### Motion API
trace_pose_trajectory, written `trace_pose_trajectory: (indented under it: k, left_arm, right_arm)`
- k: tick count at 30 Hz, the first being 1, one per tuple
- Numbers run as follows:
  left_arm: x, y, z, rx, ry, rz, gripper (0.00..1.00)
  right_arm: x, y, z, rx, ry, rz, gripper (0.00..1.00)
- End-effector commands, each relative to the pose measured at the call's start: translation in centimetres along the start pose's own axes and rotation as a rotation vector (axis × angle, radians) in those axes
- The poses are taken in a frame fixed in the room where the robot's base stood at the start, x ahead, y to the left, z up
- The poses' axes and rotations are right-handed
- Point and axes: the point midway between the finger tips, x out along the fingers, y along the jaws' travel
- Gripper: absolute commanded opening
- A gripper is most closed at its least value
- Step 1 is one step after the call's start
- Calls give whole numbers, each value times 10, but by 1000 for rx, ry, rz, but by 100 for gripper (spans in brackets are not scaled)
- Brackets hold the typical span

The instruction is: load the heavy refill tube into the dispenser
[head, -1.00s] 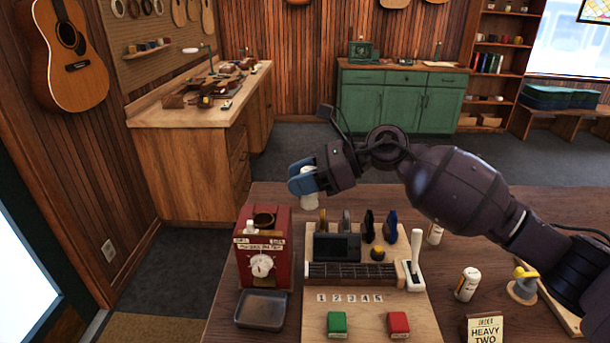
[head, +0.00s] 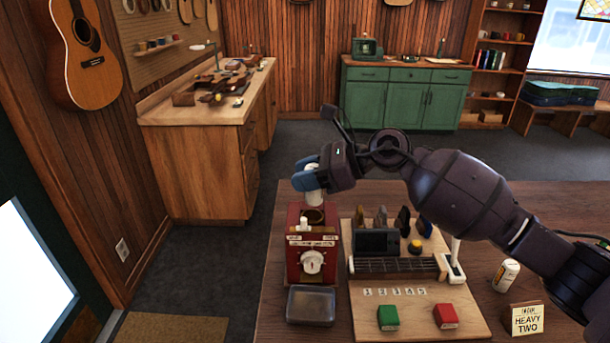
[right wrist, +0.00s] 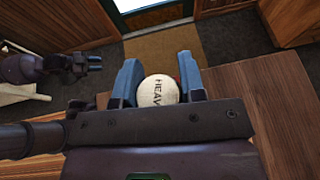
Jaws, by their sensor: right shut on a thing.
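My right gripper (head: 306,180) is shut on a white refill tube (head: 314,198) held upright. In the right wrist view the tube's round white end (right wrist: 158,91) reads "HEAV" between the blue fingers (right wrist: 160,84).
A grey tray (head: 311,306) sits before the dispenser. Right of it is a wooden board (head: 415,305) with a fretted neck, a green block (head: 388,318) and a red block (head: 446,316). Another white tube (head: 507,275) stands behind a card (head: 526,319) reading "HEAVY TWO".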

Motion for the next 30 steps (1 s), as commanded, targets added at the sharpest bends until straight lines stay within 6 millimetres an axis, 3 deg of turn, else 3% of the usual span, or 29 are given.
trace_pose_trajectory:
  k: [13, 30]
  left_arm:
    - [2, 1, 2, -2, 3, 0, 32]
    - [14, 3, 7, -1, 23, 1, 32]
  right_arm:
    - [3, -5, -7, 36, -4, -28, 14]
    - [21, -4, -50, 35, -4, -28, 14]
